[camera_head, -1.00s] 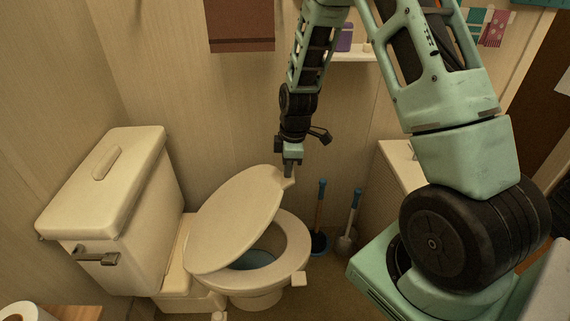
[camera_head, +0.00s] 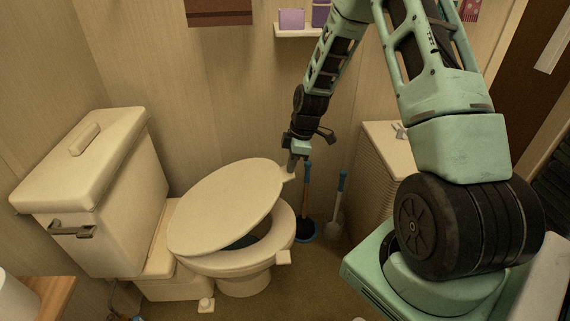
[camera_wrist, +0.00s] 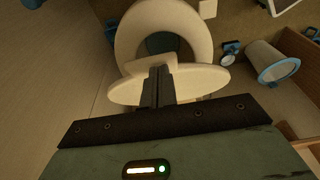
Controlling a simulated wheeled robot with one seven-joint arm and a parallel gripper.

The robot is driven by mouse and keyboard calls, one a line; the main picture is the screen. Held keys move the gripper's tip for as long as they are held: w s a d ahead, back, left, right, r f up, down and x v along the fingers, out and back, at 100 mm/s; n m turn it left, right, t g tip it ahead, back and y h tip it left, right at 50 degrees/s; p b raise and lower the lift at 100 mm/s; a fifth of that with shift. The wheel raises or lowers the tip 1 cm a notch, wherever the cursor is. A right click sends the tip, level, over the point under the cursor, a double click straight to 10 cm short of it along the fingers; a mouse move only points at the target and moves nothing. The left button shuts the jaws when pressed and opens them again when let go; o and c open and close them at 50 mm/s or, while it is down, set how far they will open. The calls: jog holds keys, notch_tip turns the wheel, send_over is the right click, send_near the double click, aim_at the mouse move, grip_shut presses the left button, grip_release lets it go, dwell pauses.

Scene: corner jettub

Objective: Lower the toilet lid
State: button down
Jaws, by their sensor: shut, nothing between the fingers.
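The toilet lid (camera_head: 225,206) is partly lowered, tilted above the seat ring (camera_head: 284,226), with a gap between them at the front. The toilet bowl (camera_head: 240,264) stands below, and the tank (camera_head: 105,190) is at the left. My gripper (camera_head: 293,170) is shut and empty, at the tab on the lid's far front edge; it appears to touch the lid there. In the wrist view, the shut fingers (camera_wrist: 158,82) overlap the lid (camera_wrist: 204,82), and the seat ring (camera_wrist: 128,42) shows beyond. Exact contact at the fingertips is hidden.
A plunger (camera_head: 305,205) and a toilet brush (camera_head: 338,205) stand against the wall behind my gripper. A cabinet (camera_head: 385,165) is at the right. A shelf (camera_head: 297,31) hangs above. Floor in front of the bowl is clear.

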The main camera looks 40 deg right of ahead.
jog(key=s+d+f+b, duration=0.1)
jog(key=d+f+b, duration=0.1)
jog(key=f, duration=0.5)
jog(key=s+d+f+t+y+b, duration=0.1)
jog(key=d+f+b, duration=0.1)
jog(key=f+b, duration=0.2)
jog(key=s+d+f+y+b, duration=0.1)
jog(key=s+d+f+b, duration=0.1)
jog(key=f, duration=0.8)
jog(key=shift+f+t+b, duration=0.3)
jog(key=shift+b, duration=0.4)
jog(key=shift+d, duration=0.1)
